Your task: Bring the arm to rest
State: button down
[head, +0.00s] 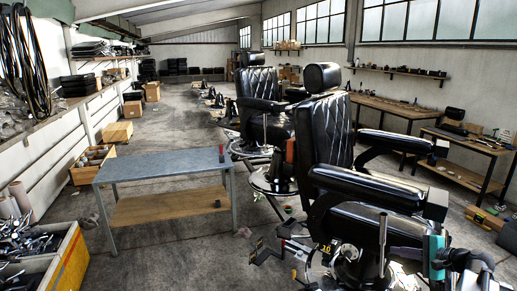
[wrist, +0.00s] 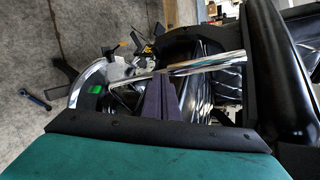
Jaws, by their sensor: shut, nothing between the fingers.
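My gripper (wrist: 162,78) shows in the wrist view with its two dark fingers together and nothing between them. Its teal body fills the bottom of that view. In the head view the teal part of my arm (head: 437,256) is at the lower right, beside the nearest barber chair (head: 335,130). The fingers point toward the chair's lower part. A chrome bar (wrist: 205,62) of the chair lies just beyond the fingertips in the wrist view. I cannot tell whether they touch it.
The chair's black armrest (wrist: 275,70) is close on the right in the wrist view. A metal table (head: 160,166) stands left of the chairs. Workbenches (head: 400,105) line the right wall. The aisle at left centre is clear.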

jog(key=s+a+f+n+g, duration=0.2)
jog(key=s+a+f+g, duration=0.1)
jog(key=a+f, duration=0.6)
jog(key=s+a+f+n+g, duration=0.25)
jog(key=a+f, duration=0.45)
jog(key=f, duration=0.4)
jog(key=s+a+f+n+g, duration=0.2)
jog(key=s+a+f+g, duration=0.15)
jog(key=a+f, duration=0.55)
jog(key=s+a+f+n+g+h, duration=0.2)
jog(key=s+f, duration=0.4)
jog(key=s, duration=0.3)
jog(key=s+a+f+n+g+h, duration=0.2)
jog(key=s+a+f+n+g, duration=0.1)
jog(key=s, duration=0.7)
jog(key=s+a+f+n+g+h, duration=0.2)
jog(key=s+a+f+n, duration=0.2)
jog(key=s+f, duration=0.4)
jog(key=shift+s+a+f+n+g+b, duration=0.3)
jog(key=shift+s+a+n+b, duration=0.1)
jog(key=shift+s+n, duration=0.45)
